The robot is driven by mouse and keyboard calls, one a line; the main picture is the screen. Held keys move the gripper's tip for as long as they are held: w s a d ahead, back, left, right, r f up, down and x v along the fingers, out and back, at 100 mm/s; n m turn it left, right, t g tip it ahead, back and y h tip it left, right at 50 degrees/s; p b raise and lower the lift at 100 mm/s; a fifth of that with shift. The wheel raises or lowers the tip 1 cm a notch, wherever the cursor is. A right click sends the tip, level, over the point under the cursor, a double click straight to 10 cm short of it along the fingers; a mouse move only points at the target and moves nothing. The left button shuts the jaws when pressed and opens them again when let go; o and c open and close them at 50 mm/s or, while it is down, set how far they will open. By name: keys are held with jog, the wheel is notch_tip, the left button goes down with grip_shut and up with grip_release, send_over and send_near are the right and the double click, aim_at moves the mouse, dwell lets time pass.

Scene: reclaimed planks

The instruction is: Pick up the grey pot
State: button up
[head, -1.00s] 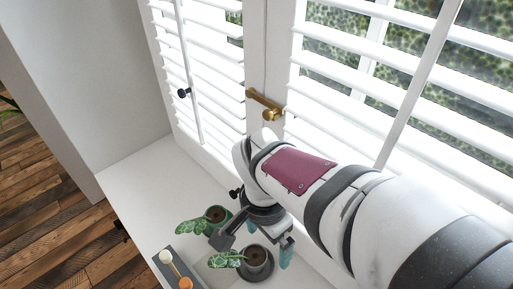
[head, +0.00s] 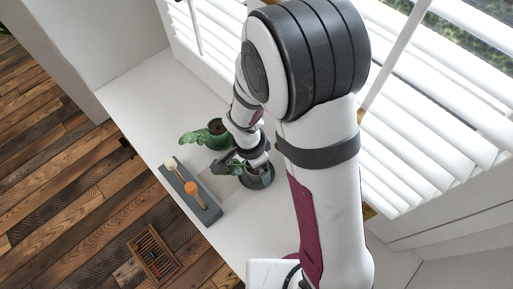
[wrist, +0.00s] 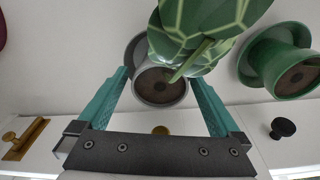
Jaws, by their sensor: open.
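The grey pot (wrist: 148,91) holds dark soil and a plant with broad, patterned green leaves (wrist: 200,25). In the wrist view it is between the two teal fingers of my gripper (wrist: 159,76), which are spread apart, with a gap visible on either side. A grey saucer shows behind the pot. In the head view the grey pot (head: 259,180) is partly hidden by my gripper (head: 242,163), which is close to it. Leaves cover part of the pot's rim in the wrist view.
A green pot (wrist: 288,76) on a green saucer stands close beside the grey pot; it also shows in the head view (head: 216,139). A dark grey tray (head: 208,214) with small items lies nearby on the white sill. Shuttered windows (head: 400,130) rise behind.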

grip_shut()
dwell(0.4)
jog(key=shift+r, duration=0.15)
notch_tip(320, 180, up, 13)
dwell(0.4)
notch_tip(320, 180, down, 10)
jog(key=n, duration=0.4)
jog(key=shift+f, duration=1.3)
